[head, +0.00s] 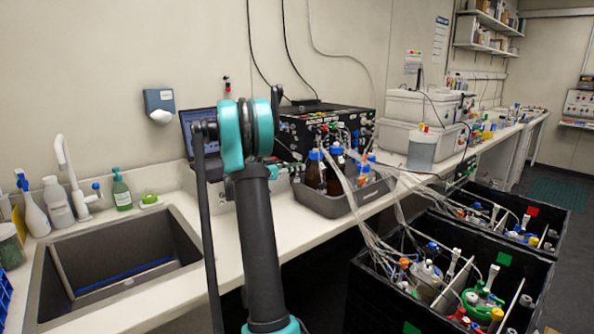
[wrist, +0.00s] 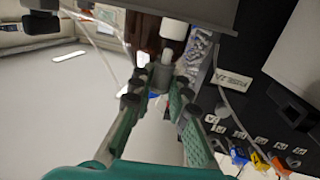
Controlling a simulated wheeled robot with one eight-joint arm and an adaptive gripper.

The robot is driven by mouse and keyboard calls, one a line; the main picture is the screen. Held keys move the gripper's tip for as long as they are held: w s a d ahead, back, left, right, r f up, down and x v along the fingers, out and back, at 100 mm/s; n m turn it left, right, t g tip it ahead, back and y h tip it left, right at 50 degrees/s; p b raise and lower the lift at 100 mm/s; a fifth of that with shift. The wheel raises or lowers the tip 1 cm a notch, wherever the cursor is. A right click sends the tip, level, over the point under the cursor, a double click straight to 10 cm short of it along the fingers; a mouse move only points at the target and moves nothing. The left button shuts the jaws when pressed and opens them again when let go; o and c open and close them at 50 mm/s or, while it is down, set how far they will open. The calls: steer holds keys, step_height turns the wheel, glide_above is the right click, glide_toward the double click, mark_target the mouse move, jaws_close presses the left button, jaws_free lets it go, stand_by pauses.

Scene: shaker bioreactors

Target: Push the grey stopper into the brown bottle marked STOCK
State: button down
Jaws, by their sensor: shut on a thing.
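My gripper (wrist: 160,82) shows in the wrist view with its two green fingers closing toward each other at the tips. Between the tips is a small grey piece (wrist: 159,74), which looks like the grey stopper; the fingertips partly hide it. In the head view, brown bottles (head: 315,172) with blue caps stand in a grey tray on the bench, right of my arm. I cannot read a STOCK mark on any of them. My gripper is largely hidden behind my arm in the head view.
A black control box (head: 325,130) with many fittings and tubes stands behind the grey tray (head: 340,205). A sink (head: 110,255) is at the left. Black crates (head: 455,285) with tubed vessels stand at the right. Loose clear tubes hang between the tray and crates.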

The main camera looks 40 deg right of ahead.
steer(key=shift+r, duration=0.25)
steer(key=shift+r, duration=1.4)
steer(key=shift+s, duration=0.1)
